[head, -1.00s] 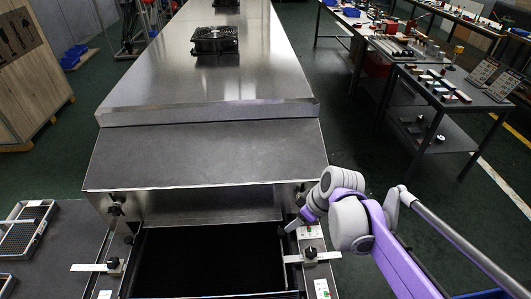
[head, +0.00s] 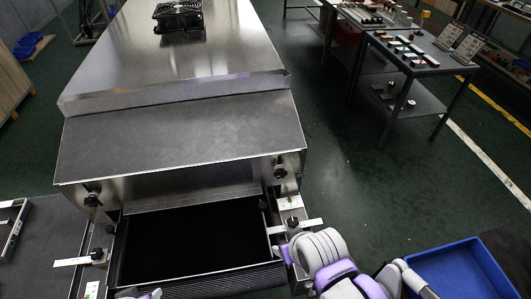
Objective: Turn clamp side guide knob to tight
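A black clamp knob (head: 293,223) stands on the right rail of the dryer's infeed, over a white flat bar. A matching black knob (head: 97,254) with a white bar (head: 70,262) is on the left rail. I cannot tell from the picture how tight either is. My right arm comes in from the bottom right, and its end (head: 285,253) is just below the right knob. Its fingers are too small and hidden to read. A small purple and white part, probably my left arm, shows at the bottom edge; its gripper is out of view.
Further black knobs are on the dryer's right front (head: 280,170) and left front (head: 92,198). A dark infeed belt (head: 190,240) lies between the rails. A blue bin (head: 460,272) is at lower right. Open green floor lies right of the dryer, before a work table (head: 425,60).

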